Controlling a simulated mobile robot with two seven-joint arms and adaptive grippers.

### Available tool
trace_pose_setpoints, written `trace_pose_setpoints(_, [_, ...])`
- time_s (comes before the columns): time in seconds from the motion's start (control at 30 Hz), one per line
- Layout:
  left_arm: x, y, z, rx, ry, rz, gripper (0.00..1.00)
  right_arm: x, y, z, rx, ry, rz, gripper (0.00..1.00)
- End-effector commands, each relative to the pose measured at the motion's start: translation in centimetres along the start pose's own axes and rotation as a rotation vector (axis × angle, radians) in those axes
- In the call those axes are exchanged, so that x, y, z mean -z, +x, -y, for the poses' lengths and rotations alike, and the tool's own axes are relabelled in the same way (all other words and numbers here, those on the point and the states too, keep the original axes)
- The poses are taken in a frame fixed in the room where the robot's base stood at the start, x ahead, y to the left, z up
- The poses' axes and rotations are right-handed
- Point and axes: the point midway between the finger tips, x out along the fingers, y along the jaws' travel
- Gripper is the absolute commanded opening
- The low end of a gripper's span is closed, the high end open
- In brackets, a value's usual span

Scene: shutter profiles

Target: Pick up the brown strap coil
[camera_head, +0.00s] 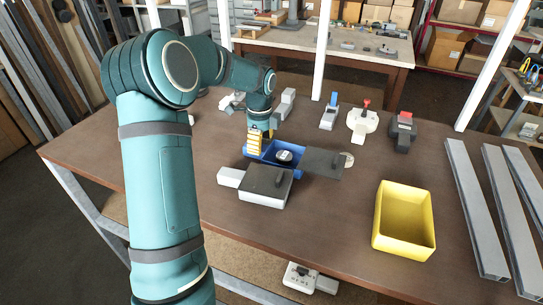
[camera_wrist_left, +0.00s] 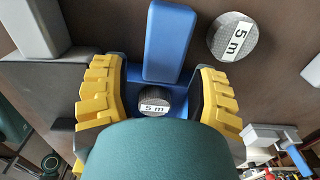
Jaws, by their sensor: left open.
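Two round coils with white "5 m" labels show in the left wrist view. One woven greyish coil (camera_wrist_left: 153,98) sits by blue surfaces, between my left gripper's fingers in the picture. The other (camera_wrist_left: 232,36) lies apart on the brown table. I cannot tell by colour which one is the brown strap coil. In the head view a dark labelled coil (camera_head: 284,156) sits in a blue tray (camera_head: 302,169), and a pale round piece (camera_head: 348,159) lies at the right. My left gripper (camera_head: 262,140) is open, yellow fingers pointing down at the tray; contact with a coil is unclear.
Dark-topped grey blocks (camera_head: 265,186) and a dark flat plate (camera_head: 323,162) crowd the tray. A yellow bin (camera_head: 404,220) stands front right, beside long metal profiles (camera_head: 475,205). Several tools stand behind, including a red-topped one (camera_head: 362,118). Table between tray and bin is mostly clear.

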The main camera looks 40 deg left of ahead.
Motion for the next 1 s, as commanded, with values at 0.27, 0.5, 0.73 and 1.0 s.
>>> trace_pose_setpoints(0.27, [0.0,3.5,0.1,-0.001,0.0,0.001,0.6,0.0,0.3,-0.1,0.0,0.0,0.0,0.51])
trace_pose_setpoints(0.5, [0.0,3.7,0.1,0.0,0.0,0.0,0.6,0.0,0.2,-0.1,0.0,0.0,0.0,0.51])
trace_pose_setpoints(0.73, [0.0,3.7,0.2,0.0,0.0,0.0,0.0,0.0,0.2,-0.1,0.0,0.0,0.0,0.51])
trace_pose_setpoints(1.0, [0.0,3.6,0.2,0.0,0.0,0.0,0.0,0.0,0.2,-0.1,0.0,0.0,0.0,0.51])
